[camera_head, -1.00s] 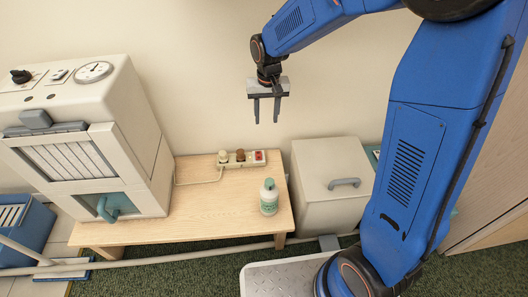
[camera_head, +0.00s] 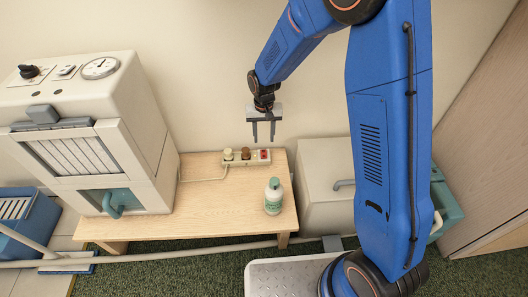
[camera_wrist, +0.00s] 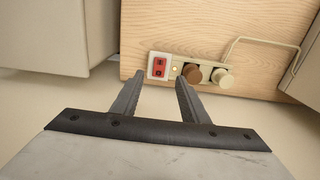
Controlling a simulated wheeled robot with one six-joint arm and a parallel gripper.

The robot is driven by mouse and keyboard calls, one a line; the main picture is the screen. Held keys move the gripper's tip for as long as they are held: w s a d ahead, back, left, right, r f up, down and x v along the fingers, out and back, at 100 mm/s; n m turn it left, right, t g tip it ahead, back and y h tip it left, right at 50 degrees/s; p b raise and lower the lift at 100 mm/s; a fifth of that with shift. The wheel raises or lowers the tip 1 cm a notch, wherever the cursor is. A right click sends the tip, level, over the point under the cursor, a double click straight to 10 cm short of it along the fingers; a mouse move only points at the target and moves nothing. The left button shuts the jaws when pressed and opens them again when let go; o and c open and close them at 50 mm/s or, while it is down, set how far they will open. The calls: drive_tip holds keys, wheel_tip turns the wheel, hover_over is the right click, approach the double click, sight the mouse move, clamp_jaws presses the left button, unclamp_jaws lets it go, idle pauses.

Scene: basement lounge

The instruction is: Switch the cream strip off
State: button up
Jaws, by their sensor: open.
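The cream power strip (camera_head: 234,163) lies along the back of a light wooden table, near the wall. A red switch (camera_head: 263,155) sits at its right end, and a pale plug (camera_head: 228,154) and a brown plug (camera_head: 245,153) stand in it. In the wrist view the red switch (camera_wrist: 159,67), a small yellowish light (camera_wrist: 175,69) and both plugs show clearly. My gripper (camera_head: 263,140) points down, open and empty, above the switch end of the strip. In the wrist view the switch appears between and beyond the fingertips (camera_wrist: 159,77). I cannot tell the exact gap.
A cord runs left from the strip. A large cream machine (camera_head: 80,130) stands left, a cream box with a handle (camera_head: 322,190) right. The wall is close behind.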

sight(264, 155)
wheel_tip(264, 155, down, 10)
drive_tip(key=shift+r, duration=0.15)
idle(0.4)
clamp_jaws()
drive_tip(key=shift+w, duration=0.1)
drive_tip(key=shift+w+g, duration=0.1)
drive_tip(key=shift+g, duration=0.6)
drive_tip(key=shift+r, duration=0.1)
